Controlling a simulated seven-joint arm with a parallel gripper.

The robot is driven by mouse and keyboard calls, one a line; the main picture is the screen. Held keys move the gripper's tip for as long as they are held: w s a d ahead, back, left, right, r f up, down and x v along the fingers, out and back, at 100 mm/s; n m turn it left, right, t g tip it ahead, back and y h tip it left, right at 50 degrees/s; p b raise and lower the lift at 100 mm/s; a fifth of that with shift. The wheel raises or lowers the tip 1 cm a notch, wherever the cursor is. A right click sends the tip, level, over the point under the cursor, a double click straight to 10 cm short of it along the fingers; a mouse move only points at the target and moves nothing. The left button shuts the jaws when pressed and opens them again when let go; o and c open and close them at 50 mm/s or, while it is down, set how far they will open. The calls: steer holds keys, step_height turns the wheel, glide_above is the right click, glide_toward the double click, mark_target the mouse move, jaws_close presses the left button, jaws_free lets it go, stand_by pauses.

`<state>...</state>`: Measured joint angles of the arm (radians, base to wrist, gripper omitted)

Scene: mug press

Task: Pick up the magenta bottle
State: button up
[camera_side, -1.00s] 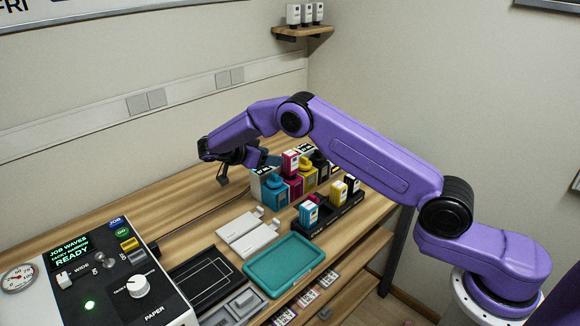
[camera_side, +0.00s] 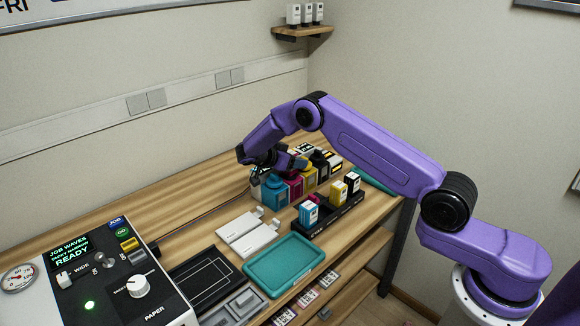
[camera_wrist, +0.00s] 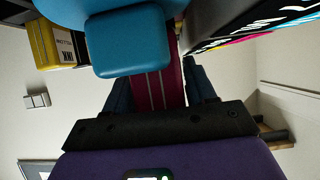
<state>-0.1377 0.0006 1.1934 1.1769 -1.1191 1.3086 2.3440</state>
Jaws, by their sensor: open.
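The magenta bottle (camera_side: 294,186) stands in the row of ink bottles on the wooden bench, between the cyan bottle (camera_side: 274,193) and the yellow bottle (camera_side: 309,180). My gripper (camera_side: 276,170) is open and low over the cyan and magenta end of the row, covering part of the bottles' tops. In the wrist view a magenta surface (camera_wrist: 158,92) shows between my two dark fingers, partly hidden by a large cyan shape (camera_wrist: 130,42) close to the camera. I cannot tell whether the fingers touch anything.
A black rack (camera_side: 327,218) with small cartridges stands in front of the bottles. A teal tray (camera_side: 284,265) and white plates (camera_side: 247,231) lie nearer the control panel (camera_side: 105,275). Cartons stand behind the row; a yellow carton (camera_wrist: 57,45) shows in the wrist view.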

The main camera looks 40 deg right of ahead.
steer(key=shift+d, duration=0.1)
steer(key=c, duration=0.8)
steer(key=shift+c, duration=0.2)
